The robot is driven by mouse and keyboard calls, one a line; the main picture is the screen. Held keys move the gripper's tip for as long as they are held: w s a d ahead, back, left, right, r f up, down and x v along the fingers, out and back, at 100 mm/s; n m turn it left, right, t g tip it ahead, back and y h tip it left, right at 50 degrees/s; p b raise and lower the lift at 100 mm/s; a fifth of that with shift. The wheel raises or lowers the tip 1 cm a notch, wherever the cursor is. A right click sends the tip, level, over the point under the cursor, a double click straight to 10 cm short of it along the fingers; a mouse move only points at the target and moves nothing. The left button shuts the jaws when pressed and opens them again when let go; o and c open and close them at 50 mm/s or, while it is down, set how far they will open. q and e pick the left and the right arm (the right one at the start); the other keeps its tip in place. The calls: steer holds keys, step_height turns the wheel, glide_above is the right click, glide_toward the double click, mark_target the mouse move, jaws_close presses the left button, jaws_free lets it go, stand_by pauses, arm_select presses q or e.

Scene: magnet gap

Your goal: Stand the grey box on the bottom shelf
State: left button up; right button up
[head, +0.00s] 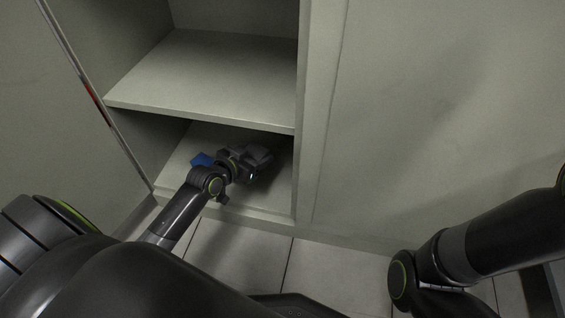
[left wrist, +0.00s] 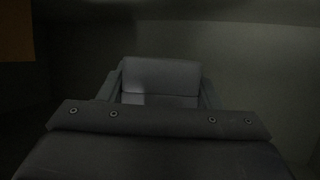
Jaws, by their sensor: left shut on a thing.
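The grey box (left wrist: 160,76) shows in the left wrist view, between the two fingers of my left gripper (left wrist: 160,98). The gripper is shut on it. In the head view my left gripper (head: 258,160) reaches into the bottom compartment of the cabinet, above the bottom shelf (head: 262,208). There I cannot tell the box apart from the dark gripper. Whether the box touches the shelf is too dark to tell. My right arm is at the right of the head view, with its gripper out of sight.
A blue thing (head: 202,160) is just left of my left gripper in the bottom compartment. The middle shelf (head: 205,78) hangs above and is bare where seen. A cabinet upright (head: 312,120) stands close on the right. An orange thing (left wrist: 15,32) shows in the left wrist view.

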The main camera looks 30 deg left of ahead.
arm_select(q)
step_height(320, 180, down, 5)
steer(key=b, duration=0.3)
steer(key=shift+f+b, duration=0.2)
steer(key=shift+b, duration=0.15)
steer(key=shift+f+b, duration=1.5)
steer(key=shift+f, duration=0.3)
steer(key=shift+f, duration=0.15)
steer(key=o, duration=0.9)
steer(key=shift+o, duration=0.2)
